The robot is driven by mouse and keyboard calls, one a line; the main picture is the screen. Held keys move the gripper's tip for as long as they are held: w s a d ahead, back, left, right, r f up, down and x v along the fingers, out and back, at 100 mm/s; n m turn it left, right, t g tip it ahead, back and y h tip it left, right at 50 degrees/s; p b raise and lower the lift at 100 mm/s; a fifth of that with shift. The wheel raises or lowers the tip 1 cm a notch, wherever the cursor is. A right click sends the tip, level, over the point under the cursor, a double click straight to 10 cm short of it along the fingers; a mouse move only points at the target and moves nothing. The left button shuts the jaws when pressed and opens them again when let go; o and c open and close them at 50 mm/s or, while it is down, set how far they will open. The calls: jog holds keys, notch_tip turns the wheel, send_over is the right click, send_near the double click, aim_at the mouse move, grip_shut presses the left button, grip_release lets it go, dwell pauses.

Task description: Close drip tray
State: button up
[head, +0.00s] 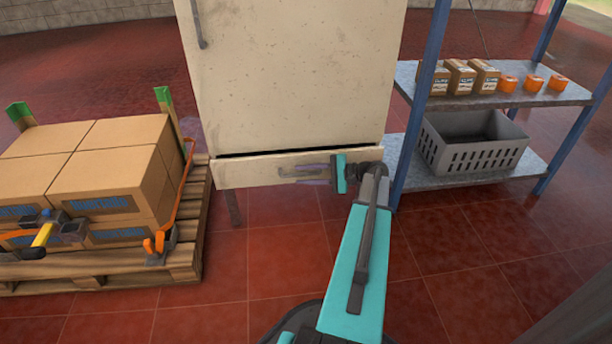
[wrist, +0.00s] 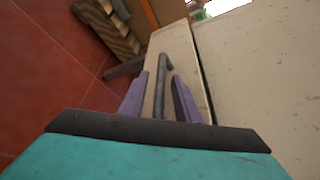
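The drip tray (head: 245,174) is the low, wide cream drawer under the tall cream cabinet (head: 295,75). A dark gap shows along its top edge, and its front seems to stand slightly forward of the cabinet. A grey bar handle (wrist: 161,68) runs along the tray's front. My gripper (head: 306,171) is at the right part of the tray front. In the wrist view, its two purple fingers (wrist: 162,76) are spread on either side of the handle, with visible space between them and the bar. The tray's inside is hidden.
A wooden pallet (head: 185,262) with cardboard boxes (head: 110,165) stands close on the left. A blue-post shelf (head: 490,85) with small boxes, orange items and a grey crate (head: 470,155) stands close on the right. The red tiled floor in front is mostly clear.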

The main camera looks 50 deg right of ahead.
grip_shut()
jog(key=shift+w+d+p, duration=1.25)
jog(key=shift+w+d, duration=0.05)
jog(key=shift+w, duration=0.1)
grip_release()
jog(key=shift+w, duration=0.1)
jog(key=shift+a, duration=0.1)
